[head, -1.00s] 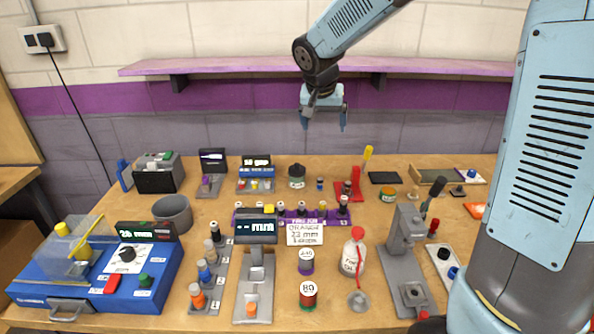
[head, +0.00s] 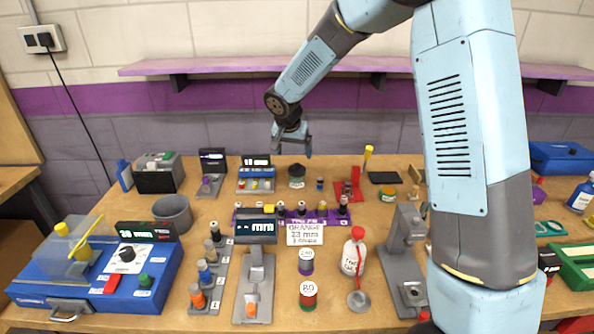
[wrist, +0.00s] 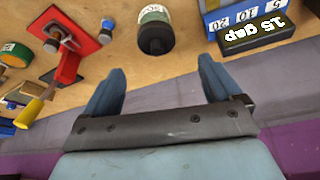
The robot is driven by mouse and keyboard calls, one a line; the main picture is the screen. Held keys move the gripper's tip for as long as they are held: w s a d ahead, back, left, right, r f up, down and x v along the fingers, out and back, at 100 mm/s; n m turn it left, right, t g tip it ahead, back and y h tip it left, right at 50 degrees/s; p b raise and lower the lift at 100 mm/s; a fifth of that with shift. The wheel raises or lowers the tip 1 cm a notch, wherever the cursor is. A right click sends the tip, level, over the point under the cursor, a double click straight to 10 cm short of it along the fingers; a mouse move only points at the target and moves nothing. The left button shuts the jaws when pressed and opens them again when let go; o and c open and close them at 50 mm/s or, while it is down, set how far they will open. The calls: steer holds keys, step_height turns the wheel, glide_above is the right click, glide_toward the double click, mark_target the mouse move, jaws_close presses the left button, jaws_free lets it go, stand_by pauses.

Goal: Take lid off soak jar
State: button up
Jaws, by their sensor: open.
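The soak jar appears to be the small dark jar (head: 297,182) with a pale label near the back middle of the bench. Its black lid (head: 297,169) is on top. In the wrist view the jar (wrist: 154,14) stands near the top edge, its label too small to read, with the black lid (wrist: 156,40) facing the camera. My gripper (head: 292,147) is open and empty, above and slightly behind the jar in the head view. In the wrist view my gripper (wrist: 161,72) has its two fingers spread to either side below the lid, apart from it.
A blue gap display stand (head: 256,175) is left of the jar. A purple rack (head: 247,218) with several bottles lies in front. A purple shelf (head: 220,67) runs along the wall behind.

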mark_target(297, 164)
steer(key=shift+x, duration=4)
steer(key=shift+d, duration=0.2)
steer(key=shift+c, duration=0.2)
steer(key=c, duration=1)
steer(key=shift+o, duration=0.2)
steer(key=shift+r, duration=0.1)
